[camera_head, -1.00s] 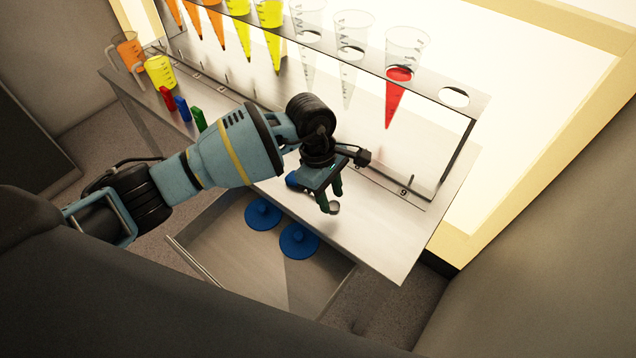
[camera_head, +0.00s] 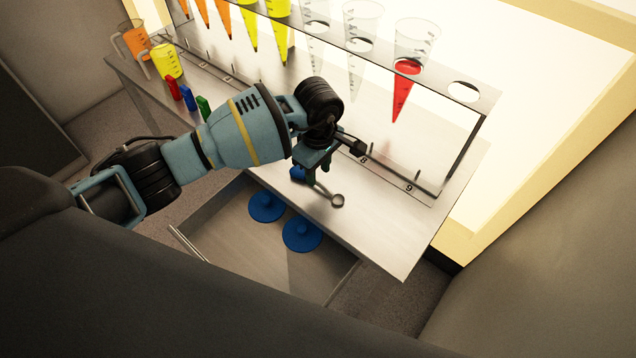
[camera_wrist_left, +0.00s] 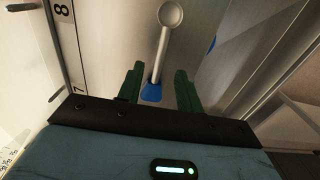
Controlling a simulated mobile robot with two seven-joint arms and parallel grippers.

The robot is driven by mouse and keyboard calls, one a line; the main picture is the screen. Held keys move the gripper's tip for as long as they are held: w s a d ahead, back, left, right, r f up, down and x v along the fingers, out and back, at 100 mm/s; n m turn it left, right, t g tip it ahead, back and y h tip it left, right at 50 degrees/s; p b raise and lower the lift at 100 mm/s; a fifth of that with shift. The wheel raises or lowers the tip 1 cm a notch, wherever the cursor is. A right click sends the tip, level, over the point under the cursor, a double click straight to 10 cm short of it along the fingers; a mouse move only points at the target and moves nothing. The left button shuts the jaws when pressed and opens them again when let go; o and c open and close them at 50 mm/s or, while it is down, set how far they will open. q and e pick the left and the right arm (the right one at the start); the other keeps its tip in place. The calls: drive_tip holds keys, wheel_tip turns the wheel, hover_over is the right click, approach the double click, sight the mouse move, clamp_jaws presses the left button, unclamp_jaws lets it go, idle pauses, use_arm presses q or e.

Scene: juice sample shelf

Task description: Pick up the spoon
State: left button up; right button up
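The spoon (camera_head: 327,193) lies on the metal bench top, its round metal bowl to the right and its blue handle end to the left. In the left wrist view the spoon (camera_wrist_left: 162,50) runs up the picture, with its blue end (camera_wrist_left: 151,92) between the two green fingers. My left gripper (camera_head: 318,172) is above the handle part of the spoon in the head view. In the left wrist view its fingers (camera_wrist_left: 158,90) are apart on either side of the blue end, with gaps to it. My right gripper is not in view.
A rack along the back holds several cones, one with red liquid (camera_head: 404,90). Orange (camera_head: 133,38) and yellow (camera_head: 166,62) jugs and small coloured pieces (camera_head: 187,97) stand at the left. Below the bench is an open drawer (camera_head: 230,245) with two blue discs (camera_head: 301,235).

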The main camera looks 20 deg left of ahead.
sight(318, 182)
use_arm(q)
wheel_tip(318, 182, down, 4)
drive_tip(key=shift+f, duration=0.1)
drive_tip(key=shift+c, duration=0.3)
clamp_jaws()
